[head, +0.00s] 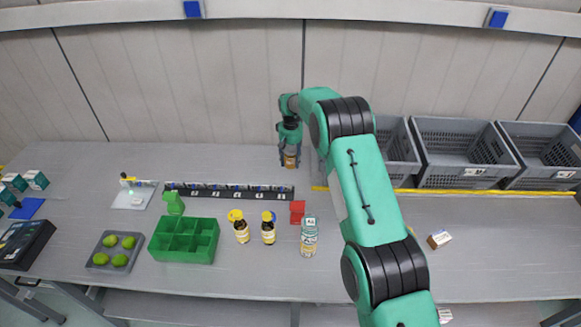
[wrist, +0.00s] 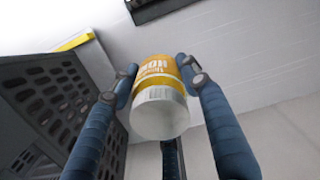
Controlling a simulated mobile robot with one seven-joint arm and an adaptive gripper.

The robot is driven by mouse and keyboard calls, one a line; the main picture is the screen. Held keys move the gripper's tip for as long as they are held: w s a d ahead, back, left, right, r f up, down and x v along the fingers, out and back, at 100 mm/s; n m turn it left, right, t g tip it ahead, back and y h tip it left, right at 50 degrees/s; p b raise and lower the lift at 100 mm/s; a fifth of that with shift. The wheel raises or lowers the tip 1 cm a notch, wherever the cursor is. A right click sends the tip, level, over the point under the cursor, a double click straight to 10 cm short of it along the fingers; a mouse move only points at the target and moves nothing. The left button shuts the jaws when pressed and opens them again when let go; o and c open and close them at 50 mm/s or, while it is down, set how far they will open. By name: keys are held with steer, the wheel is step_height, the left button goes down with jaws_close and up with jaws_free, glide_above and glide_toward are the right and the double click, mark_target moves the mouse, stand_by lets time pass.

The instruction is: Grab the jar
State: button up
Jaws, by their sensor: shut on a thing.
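The jar (wrist: 158,92) has a yellow-orange label with white lettering and a pale whitish end facing the wrist camera. In the head view the jar (head: 290,161) is small, at the back of the bench, left of the grey crates. My gripper (head: 290,158) points down over it. I cannot tell whether the jar still touches the bench.
Grey crates (head: 460,128) stand at the back right, close beside my gripper. A black labelled rack (head: 230,192), green divided box (head: 184,240), brown bottles (head: 268,230), a clear bottle (head: 309,238) and red object (head: 297,211) stand in front.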

steer(key=shift+r, duration=1.1)
